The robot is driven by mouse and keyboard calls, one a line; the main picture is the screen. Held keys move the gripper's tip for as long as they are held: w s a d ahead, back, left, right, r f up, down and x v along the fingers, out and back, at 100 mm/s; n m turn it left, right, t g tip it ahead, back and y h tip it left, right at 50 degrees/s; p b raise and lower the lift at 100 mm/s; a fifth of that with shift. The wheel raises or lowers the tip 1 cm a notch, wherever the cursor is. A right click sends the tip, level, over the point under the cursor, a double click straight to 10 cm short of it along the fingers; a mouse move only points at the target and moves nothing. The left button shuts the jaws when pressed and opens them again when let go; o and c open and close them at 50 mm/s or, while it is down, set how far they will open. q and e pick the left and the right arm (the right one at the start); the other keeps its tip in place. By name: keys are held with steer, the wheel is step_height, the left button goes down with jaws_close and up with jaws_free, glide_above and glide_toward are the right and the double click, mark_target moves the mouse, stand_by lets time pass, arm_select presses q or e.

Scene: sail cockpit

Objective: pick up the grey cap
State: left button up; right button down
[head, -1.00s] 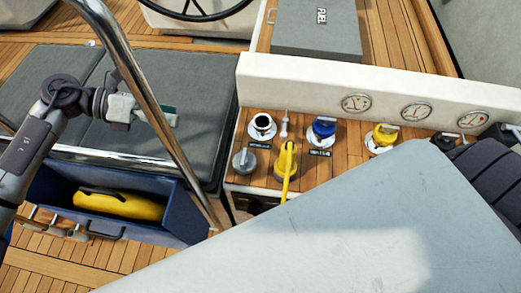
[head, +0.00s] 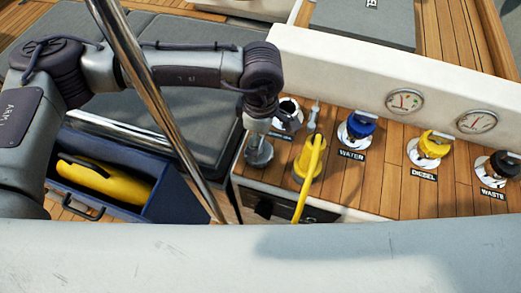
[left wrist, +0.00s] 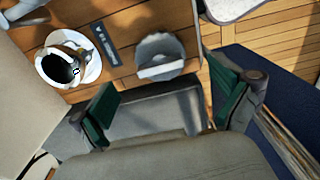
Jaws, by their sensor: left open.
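The grey cap (head: 259,153) is a round disc with a raised grip bar on top. It rests on the teak console top near its left edge. In the left wrist view the cap (left wrist: 161,58) lies just beyond my open left fingers, apart from them. My left gripper (left wrist: 170,103) has green pads and nothing between them. In the head view the left gripper (head: 259,118) points down just above the cap, and the wrist hides most of its fingers. My right gripper is not in view.
An open filler with a white ring (head: 289,113) is beside the cap. A yellow hand pump (head: 309,157) stands to its right, then blue (head: 360,127), yellow (head: 433,146) and black (head: 501,164) caps. A steel rail (head: 150,90) and an open blue locker (head: 160,196) are on the left.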

mark_target(261, 145)
arm_select(q)
steer(key=shift+d+f+p, duration=0.1)
steer(key=shift+f+p, duration=0.55)
steer(key=shift+f, duration=2.65)
steer(key=c, duration=1.3)
step_height(261, 145, up, 13)
steer(key=shift+r+b, duration=0.1)
steer(key=shift+b, duration=0.45)
